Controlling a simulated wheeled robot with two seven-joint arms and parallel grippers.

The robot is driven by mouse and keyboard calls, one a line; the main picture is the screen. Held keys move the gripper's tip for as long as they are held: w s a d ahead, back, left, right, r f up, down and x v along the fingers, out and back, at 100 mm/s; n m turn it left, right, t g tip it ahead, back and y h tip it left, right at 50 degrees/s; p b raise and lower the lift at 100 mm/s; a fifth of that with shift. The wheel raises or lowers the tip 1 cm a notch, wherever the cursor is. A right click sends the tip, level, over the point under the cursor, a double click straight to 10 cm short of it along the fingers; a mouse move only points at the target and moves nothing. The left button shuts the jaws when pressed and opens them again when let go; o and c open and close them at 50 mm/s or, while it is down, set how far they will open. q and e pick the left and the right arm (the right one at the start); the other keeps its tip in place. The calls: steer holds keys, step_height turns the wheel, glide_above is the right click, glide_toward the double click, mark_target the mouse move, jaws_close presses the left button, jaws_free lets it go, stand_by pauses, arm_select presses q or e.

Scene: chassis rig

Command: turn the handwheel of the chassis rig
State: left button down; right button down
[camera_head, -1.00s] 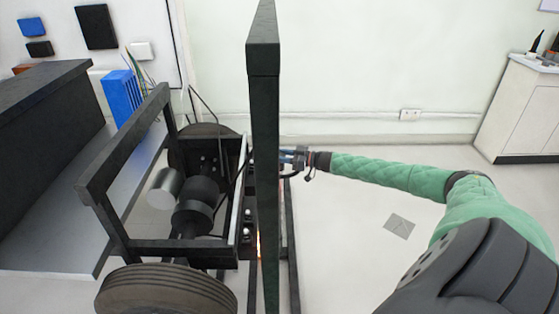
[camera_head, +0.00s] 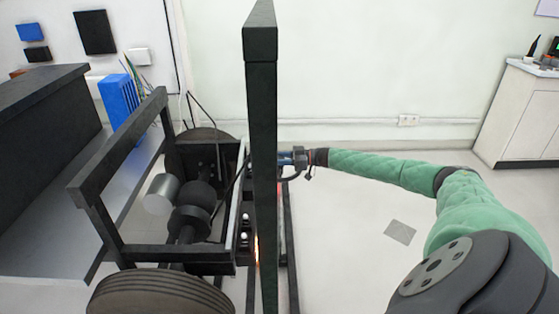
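The chassis rig (camera_head: 186,251) is a black frame with dark wheels, a silver cylinder (camera_head: 160,194) and a tall black upright (camera_head: 262,120) in the middle of the view. My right arm, in a green sleeve, reaches in from the right. My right gripper (camera_head: 287,158) is at the right side of the upright, about mid-height. Its fingertips are small and partly hidden by the upright, so I cannot tell whether they hold anything. I cannot make out the handwheel; the upright may hide it. My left gripper is out of view.
A dark bench (camera_head: 45,95) with a grey lower shelf stands at the left, with a blue rack (camera_head: 120,103) behind the rig. A white cabinet (camera_head: 520,115) stands at the back right. The floor between the rig and the cabinet is clear except for a flat grey square (camera_head: 400,232).

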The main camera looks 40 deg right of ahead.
steer(key=c, duration=0.9)
jaws_free()
steer(key=shift+c, duration=0.2)
steer(key=shift+v, duration=3.9)
